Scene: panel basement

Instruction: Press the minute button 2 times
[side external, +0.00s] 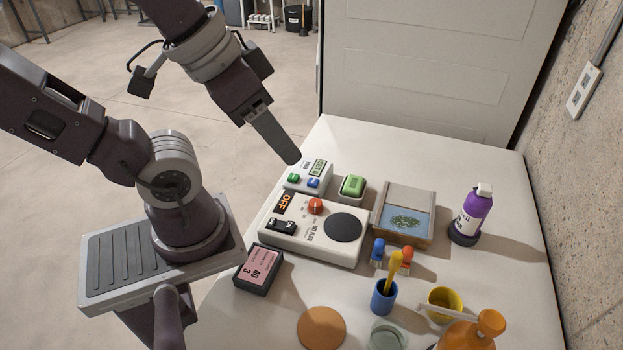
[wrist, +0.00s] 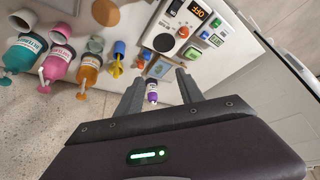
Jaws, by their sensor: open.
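The white timer (side external: 303,172) stands at the far left of the table. It has a green button (side external: 293,178), a blue button (side external: 313,182) and a greenish display (side external: 317,167); their labels are too small to read, so I cannot tell which is the minute button. In the wrist view the timer's display (wrist: 216,40) and blue button (wrist: 204,34) show at the upper right. My gripper (side external: 294,160) points down near the timer's far edge, seemingly above it and apart from both buttons. In the wrist view my gripper (wrist: 161,80) is open and empty.
A hot plate (side external: 291,244) with a red knob lies in front of the timer. A green block on a pale base (side external: 352,186), a tray (side external: 432,203) and a purple bottle (side external: 472,214) stand to the right. Cups and bottles crowd the front right.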

